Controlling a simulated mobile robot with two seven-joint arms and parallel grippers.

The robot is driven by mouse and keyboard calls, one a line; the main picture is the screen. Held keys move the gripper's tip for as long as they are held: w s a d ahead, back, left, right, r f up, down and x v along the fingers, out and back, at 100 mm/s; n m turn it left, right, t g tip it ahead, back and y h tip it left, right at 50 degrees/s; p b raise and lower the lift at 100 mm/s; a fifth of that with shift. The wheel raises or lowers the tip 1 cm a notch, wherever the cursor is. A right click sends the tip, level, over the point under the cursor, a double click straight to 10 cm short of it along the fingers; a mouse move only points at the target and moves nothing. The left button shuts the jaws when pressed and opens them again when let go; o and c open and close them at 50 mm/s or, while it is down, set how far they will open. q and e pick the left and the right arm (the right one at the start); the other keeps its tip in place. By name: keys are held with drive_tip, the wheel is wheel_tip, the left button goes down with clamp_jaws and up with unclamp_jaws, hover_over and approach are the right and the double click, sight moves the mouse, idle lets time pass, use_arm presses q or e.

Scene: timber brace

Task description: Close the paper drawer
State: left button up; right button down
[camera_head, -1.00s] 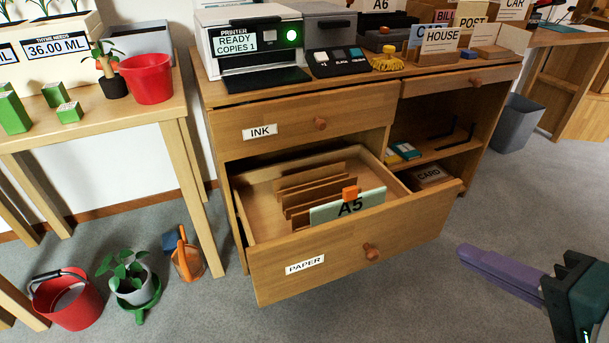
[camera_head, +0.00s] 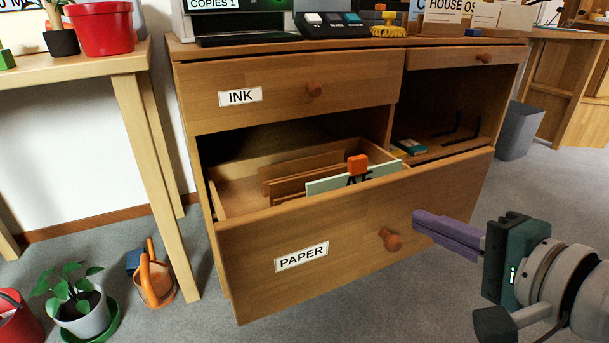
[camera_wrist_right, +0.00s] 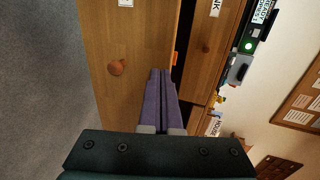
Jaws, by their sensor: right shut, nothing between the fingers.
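The paper drawer (camera_head: 350,235) stands pulled out of the lower part of the wooden desk. Its front carries a PAPER label (camera_head: 301,257) and a round wooden knob (camera_head: 390,239). Inside are brown dividers and a pale A5 card (camera_head: 350,178) with an orange tab. My right gripper (camera_head: 418,222) is shut and empty, its purple fingers pointing left at the drawer front, just right of the knob. In the right wrist view the shut fingers (camera_wrist_right: 158,74) point at the drawer front (camera_wrist_right: 130,40), with the knob (camera_wrist_right: 116,68) to their left. Contact cannot be told. My left gripper is not in view.
The INK drawer (camera_head: 290,95) above is nearly flush. An open shelf (camera_head: 450,140) lies right of it. A side table (camera_head: 130,75) stands at left, with a potted plant (camera_head: 78,300) and orange object (camera_head: 154,278) on the floor beneath. Grey floor is clear in front.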

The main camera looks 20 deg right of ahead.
sight(372, 192)
drive_tip(key=b+x, duration=0.2)
drive_tip(key=x, duration=0.1)
drive_tip(key=b+x, duration=0.2)
drive_tip(key=x, duration=0.2)
drive_tip(key=shift+w+r, duration=0.15)
drive_tip(key=shift+w, duration=0.2)
drive_tip(key=shift+w+a+r, duration=0.1)
drive_tip(key=shift+w+r, duration=0.05)
drive_tip(key=shift+w, duration=0.3)
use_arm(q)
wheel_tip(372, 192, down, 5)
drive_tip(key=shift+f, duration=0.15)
use_arm(e)
drive_tip(key=shift+w, duration=0.1)
